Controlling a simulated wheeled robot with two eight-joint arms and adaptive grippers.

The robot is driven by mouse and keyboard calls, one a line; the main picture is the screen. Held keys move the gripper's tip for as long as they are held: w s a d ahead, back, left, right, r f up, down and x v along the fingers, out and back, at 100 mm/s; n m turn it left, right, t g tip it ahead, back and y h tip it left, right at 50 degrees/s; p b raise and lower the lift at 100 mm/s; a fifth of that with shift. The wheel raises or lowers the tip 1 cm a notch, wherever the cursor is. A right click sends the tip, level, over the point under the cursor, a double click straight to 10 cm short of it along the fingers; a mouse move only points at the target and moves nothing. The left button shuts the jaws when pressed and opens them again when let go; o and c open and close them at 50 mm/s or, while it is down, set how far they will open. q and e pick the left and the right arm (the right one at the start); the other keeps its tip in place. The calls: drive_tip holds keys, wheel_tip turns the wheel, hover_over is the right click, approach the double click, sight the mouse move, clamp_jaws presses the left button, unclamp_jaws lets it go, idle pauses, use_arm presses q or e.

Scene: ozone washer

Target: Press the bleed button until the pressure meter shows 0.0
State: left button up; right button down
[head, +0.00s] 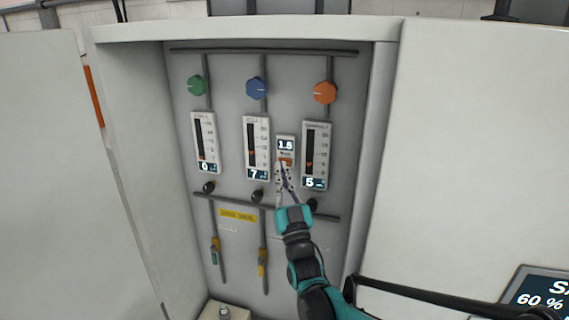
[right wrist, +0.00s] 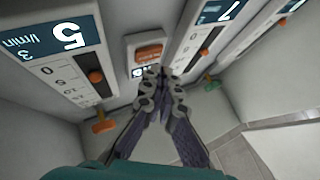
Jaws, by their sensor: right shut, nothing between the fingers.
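The pressure meter (head: 286,145) is a small grey box on the panel between two flow gauges, and its display reads about 1.5. The orange bleed button (head: 286,161) is just below that display. My right gripper (head: 282,168) is shut and empty, with its tips at the lower edge of the button. In the right wrist view the meter appears upside down, with the orange button (right wrist: 149,54) just beyond the fingertips (right wrist: 154,74). The fingers partly cover the display there. I cannot tell whether the tips touch the button. My left gripper is not in view.
Flow gauges reading 0 (head: 205,143), 7 (head: 256,148) and 5 (head: 316,155) flank the meter. Green (head: 197,86), blue (head: 257,88) and orange (head: 325,92) knobs sit above. Cabinet walls (head: 130,150) enclose the panel. A screen (head: 540,291) stands at lower right.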

drive_tip(key=shift+w, duration=0.1)
drive_tip(key=shift+w+d, duration=0.15)
drive_tip(key=shift+w, duration=0.15)
drive_tip(key=shift+w+d+b, duration=0.1)
drive_tip(key=shift+w+b, duration=0.25)
idle(0.8)
idle(0.4)
drive_tip(key=shift+s+a, duration=0.25)
drive_tip(key=shift+s, duration=0.55)
drive_tip(key=shift+s+a, duration=0.25)
drive_tip(key=shift+s, duration=0.55)
drive_tip(key=shift+s+a, duration=0.25)
drive_tip(key=shift+s, duration=0.5)
drive_tip(key=shift+s+a, duration=0.25)
drive_tip(key=shift+s, duration=0.55)
